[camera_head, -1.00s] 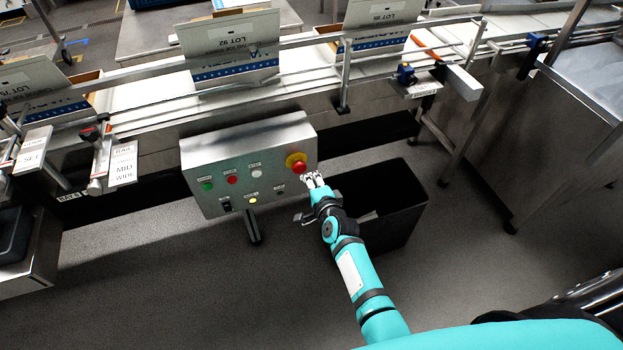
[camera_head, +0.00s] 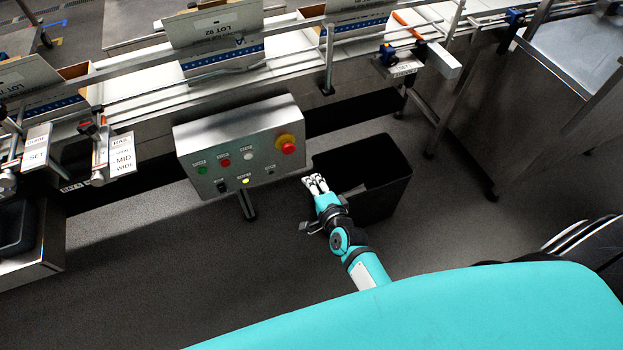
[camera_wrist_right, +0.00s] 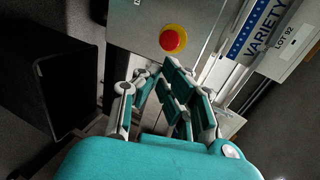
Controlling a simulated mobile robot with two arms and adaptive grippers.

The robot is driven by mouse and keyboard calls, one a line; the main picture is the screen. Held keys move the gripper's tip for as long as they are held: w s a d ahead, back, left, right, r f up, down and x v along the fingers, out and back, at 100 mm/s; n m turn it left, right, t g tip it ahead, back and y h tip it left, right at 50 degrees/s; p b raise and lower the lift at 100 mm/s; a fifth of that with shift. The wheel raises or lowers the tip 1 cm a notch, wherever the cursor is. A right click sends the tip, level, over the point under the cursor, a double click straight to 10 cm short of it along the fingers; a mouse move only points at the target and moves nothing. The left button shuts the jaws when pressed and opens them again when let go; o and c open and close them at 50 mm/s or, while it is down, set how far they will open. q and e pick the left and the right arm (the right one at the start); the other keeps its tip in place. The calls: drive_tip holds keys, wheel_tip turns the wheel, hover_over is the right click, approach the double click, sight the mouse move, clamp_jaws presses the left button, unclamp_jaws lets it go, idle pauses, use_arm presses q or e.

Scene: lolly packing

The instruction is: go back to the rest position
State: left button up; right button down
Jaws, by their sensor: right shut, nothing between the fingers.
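My right gripper (camera_head: 316,184) is shut and empty in the head view. It is below and to the right of the grey control box, apart from it, beside the black bin. In the right wrist view the fingers of the gripper (camera_wrist_right: 160,75) come together with nothing between them. The control box (camera_head: 228,150) carries a red emergency button on a yellow base (camera_head: 287,145) at its right end, which also shows in the right wrist view (camera_wrist_right: 172,39). My left gripper is not in view.
The black bin (camera_head: 392,190) stands right behind my right gripper. A conveyor with rails (camera_head: 130,104) runs across the back with several printed cartons (camera_head: 215,45). A steel cabinet (camera_head: 520,110) stands at the right. The floor (camera_head: 150,270) at the front left is clear.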

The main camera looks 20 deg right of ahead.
idle(0.3)
drive_tip(key=s+a+f+n+g, duration=0.1)
drive_tip(key=s+f+n+g, duration=0.3)
drive_tip(key=s+f, duration=0.55)
drive_tip(key=s+f+n+g, duration=0.2)
drive_tip(key=s+f+n, duration=0.45)
drive_tip(key=f, duration=0.55)
drive_tip(key=s+d+f+n+g, duration=0.2)
drive_tip(key=s+f+n, duration=0.1)
drive_tip(key=s, duration=0.6)
drive_tip(key=s+d+f+n+g, duration=0.2)
drive_tip(key=s+f, duration=0.3)
drive_tip(key=s, duration=0.4)
drive_tip(key=s+d+f+n+g, duration=0.2)
drive_tip(key=s+f+n+g, duration=0.1)
drive_tip(key=s, duration=0.6)
drive_tip(key=shift+s+d+f+n+g+h, duration=0.35)
drive_tip(key=shift+d+f+n, duration=0.1)
drive_tip(key=shift+n, duration=0.4)
